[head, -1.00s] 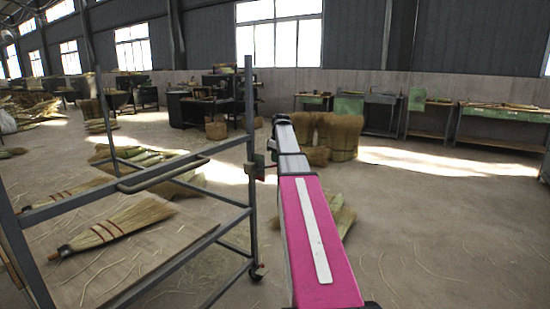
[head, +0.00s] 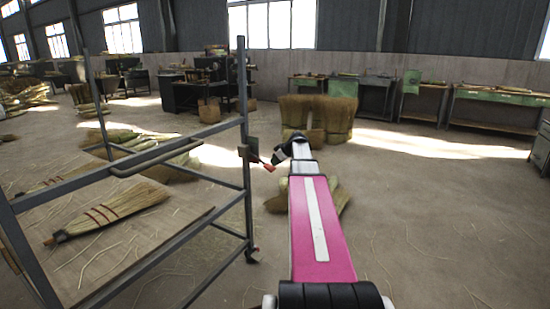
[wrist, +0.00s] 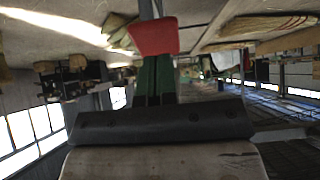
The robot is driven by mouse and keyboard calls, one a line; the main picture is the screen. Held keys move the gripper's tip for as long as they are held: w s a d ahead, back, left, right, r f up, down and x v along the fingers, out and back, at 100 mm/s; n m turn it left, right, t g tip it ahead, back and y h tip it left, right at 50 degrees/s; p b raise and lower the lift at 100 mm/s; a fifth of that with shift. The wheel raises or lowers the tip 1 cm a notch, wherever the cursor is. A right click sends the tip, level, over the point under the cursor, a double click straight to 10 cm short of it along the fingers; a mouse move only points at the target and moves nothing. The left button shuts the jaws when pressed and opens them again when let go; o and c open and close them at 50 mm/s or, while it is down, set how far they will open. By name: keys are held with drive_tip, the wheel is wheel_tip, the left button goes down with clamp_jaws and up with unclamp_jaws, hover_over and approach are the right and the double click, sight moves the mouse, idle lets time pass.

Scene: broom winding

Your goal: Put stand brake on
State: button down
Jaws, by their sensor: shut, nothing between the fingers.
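The stand is a grey metal frame (head: 248,205) on wheels at the left, with a broom (head: 105,215) lying on its board. A small dark plate (head: 253,150) sits on its near right post and may belong to the brake; I cannot tell the brake's setting. My gripper (head: 273,160) is just right of that plate, pointing down and left. In the wrist view my gripper (wrist: 154,75) has dark green fingers shut together and empty. A red piece (wrist: 153,36) shows at their ends; I cannot tell whether it is fingertip or brake handle. Contact with the stand is unclear.
Upright straw bundles (head: 318,115) stand behind my arm, and more straw lies on the floor under it. Green workbenches (head: 495,93) line the back right wall. The floor right of my arm is mostly clear, with loose straws.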

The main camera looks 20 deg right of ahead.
drive_tip(key=shift+w+a+f, duration=0.1)
drive_tip(key=shift+w+f, duration=0.05)
drive_tip(key=shift+f, duration=0.9)
drive_tip(key=shift+f, duration=0.1)
